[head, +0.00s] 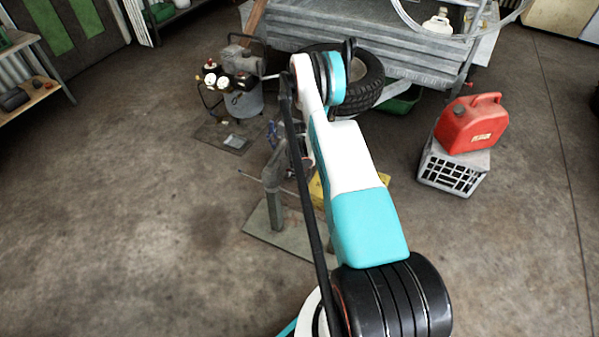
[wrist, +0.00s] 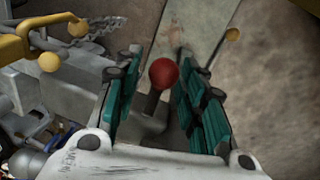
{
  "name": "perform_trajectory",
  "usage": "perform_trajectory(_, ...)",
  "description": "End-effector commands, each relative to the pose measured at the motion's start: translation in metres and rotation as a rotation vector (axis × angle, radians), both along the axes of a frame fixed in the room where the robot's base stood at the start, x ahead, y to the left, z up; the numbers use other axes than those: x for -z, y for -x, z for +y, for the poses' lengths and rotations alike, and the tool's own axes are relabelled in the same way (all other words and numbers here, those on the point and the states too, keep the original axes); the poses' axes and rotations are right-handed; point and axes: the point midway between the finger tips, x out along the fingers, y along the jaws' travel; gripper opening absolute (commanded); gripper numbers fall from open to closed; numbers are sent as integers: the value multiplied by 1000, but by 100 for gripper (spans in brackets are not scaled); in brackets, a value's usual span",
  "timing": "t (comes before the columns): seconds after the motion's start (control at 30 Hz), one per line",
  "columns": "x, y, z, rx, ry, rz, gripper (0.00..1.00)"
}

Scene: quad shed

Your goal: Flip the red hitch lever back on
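The hitch lever has a round red knob (wrist: 163,73) on a dark stem in the wrist view. The knob is between the fingertips of my gripper (wrist: 157,78), or just beyond them. My gripper's teal-padded fingers are apart, with a gap showing at least on the knob's right side. I cannot tell whether either finger touches the lever. In the head view my arm hides the lever and my gripper; part of the grey metal hitch stand (head: 272,180) shows to the left of the arm.
A yellow part (wrist: 30,40) and a chain (wrist: 95,30) lie at the wrist view's upper left. A compressor (head: 238,88) stands behind the stand. A red fuel can (head: 470,124) sits on a crate (head: 452,168) to the right. The floor at left is clear.

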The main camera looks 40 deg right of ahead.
Motion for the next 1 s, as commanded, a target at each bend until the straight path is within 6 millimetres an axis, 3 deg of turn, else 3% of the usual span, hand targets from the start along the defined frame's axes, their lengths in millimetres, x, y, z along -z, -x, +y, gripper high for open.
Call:
perform_trajectory(0.33, 4, 0, -1, 0, 0, 0, 38)
perform_trajectory(0.5, 4, 0, -1, 0, 0, 0, 1)
perform_trajectory(1.0, 3, -1, 0, -1, 4, 8, 0)
